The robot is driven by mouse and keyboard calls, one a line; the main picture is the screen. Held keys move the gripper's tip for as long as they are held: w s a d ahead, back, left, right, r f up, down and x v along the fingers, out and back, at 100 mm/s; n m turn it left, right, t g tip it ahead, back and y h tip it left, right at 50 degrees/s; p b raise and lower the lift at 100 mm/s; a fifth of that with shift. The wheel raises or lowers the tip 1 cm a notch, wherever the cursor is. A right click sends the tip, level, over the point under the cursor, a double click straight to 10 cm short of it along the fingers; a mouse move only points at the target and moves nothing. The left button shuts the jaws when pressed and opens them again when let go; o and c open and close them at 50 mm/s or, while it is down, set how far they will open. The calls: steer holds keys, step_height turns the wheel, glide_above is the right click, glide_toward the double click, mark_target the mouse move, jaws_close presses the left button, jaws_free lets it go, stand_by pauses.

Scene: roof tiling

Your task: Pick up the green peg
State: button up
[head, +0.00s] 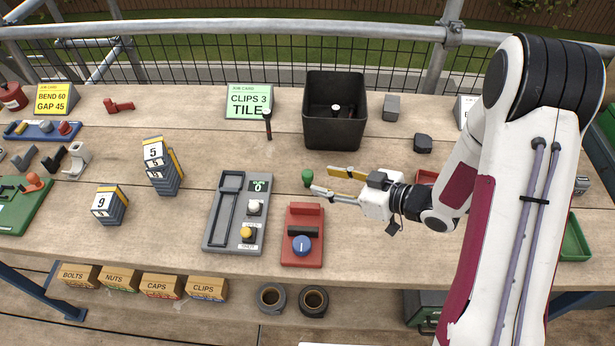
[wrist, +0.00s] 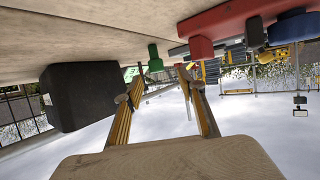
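The green peg (head: 307,177) stands on the wooden bench near the middle in the head view, with a rounded top. My gripper (head: 322,179) reaches in from the right, low over the bench, with its yellow fingers spread apart and nothing between them. Its fingertips are just right of the peg. The wrist view is upside down; there the green peg (wrist: 154,58) shows between and just beyond the two fingertips (wrist: 157,76). Whether a finger touches the peg cannot be told.
A black bin (head: 334,130) stands behind the peg, and a red device with a blue knob (head: 302,245) is in front of it. A grey panel with buttons (head: 220,235) lies to the left.

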mark_target(311, 175)
steer(key=shift+x, duration=1.15)
steer(key=shift+w, duration=0.1)
steer(key=shift+w+x, duration=0.2)
steer(key=shift+x, duration=2.35)
steer(key=shift+d, duration=0.1)
steer(key=shift+r, duration=0.1)
steer(key=c, duration=0.9)
